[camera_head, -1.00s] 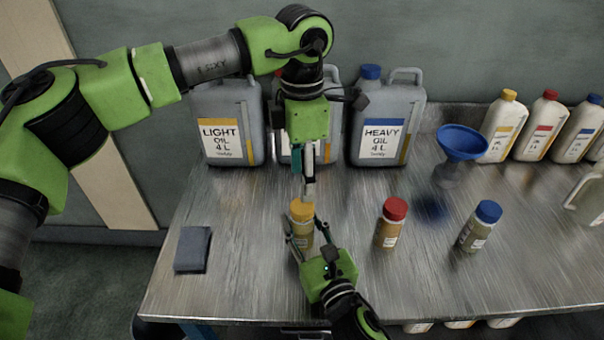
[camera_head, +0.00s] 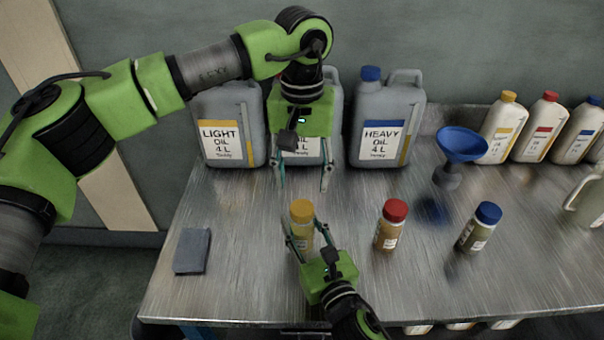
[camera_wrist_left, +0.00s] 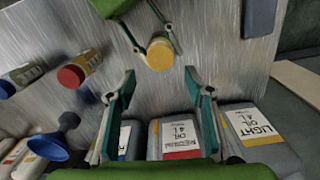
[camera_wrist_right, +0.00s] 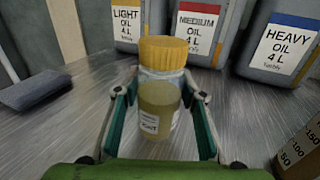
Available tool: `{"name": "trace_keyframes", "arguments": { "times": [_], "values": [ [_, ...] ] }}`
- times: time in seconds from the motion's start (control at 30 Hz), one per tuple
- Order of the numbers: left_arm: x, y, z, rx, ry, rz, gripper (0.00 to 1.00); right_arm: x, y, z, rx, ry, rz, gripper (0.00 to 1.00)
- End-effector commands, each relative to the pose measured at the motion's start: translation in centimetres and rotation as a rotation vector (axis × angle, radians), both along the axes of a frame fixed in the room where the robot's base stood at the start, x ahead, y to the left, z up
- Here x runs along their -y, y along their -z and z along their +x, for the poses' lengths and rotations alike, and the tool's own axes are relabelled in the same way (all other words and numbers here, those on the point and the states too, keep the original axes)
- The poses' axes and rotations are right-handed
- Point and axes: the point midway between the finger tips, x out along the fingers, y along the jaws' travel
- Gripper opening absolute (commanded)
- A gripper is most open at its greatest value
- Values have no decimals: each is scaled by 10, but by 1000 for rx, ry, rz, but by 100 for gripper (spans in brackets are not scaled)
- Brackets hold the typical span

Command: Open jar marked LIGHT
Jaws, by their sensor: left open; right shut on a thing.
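The jar marked LIGHT (camera_wrist_right: 158,100) stands upright on the metal table with its yellow lid (camera_wrist_right: 162,52) on. In the head view its yellow lid (camera_head: 301,209) shows near the table's front left. My right gripper (camera_head: 302,242) is shut on the jar's body, with a finger on each side. My left gripper (camera_head: 302,188) is open and empty above and behind the jar, fingers pointing down. In the left wrist view the yellow lid (camera_wrist_left: 160,54) shows beyond the spread fingers, apart from them.
A red-lidded jar (camera_head: 391,225) and a blue-lidded jar (camera_head: 480,227) stand to the right. A blue funnel (camera_head: 460,143) is behind them. Large oil cans, including LIGHT (camera_head: 228,125) and HEAVY (camera_head: 386,120), line the back. A grey cloth (camera_head: 192,250) lies at left.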

Motion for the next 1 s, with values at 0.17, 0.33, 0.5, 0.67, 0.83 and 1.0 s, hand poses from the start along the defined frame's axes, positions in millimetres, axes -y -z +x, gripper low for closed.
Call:
{"name": "trace_keyframes", "arguments": {
  "times": [0.17,0.33,0.5,0.67,0.83,1.0],
  "values": [
    [0,0,0,-1,187,0,48,0,0,0,0,0,0,0],
    [0,5,0,-3,253,1,48,0,0,0,0,0,0,0],
    [0,26,-1,-3,258,1,48,0,0,0,0,0,0,0],
    [-1,52,-1,-4,255,1,48,0,0,0,0,0,0,0],
    [-1,72,0,-3,253,1,48,0,0,0,0,0,0,0],
    [0,80,0,0,253,0,48,0,0,0,0,0,0,0]
  ]
}}
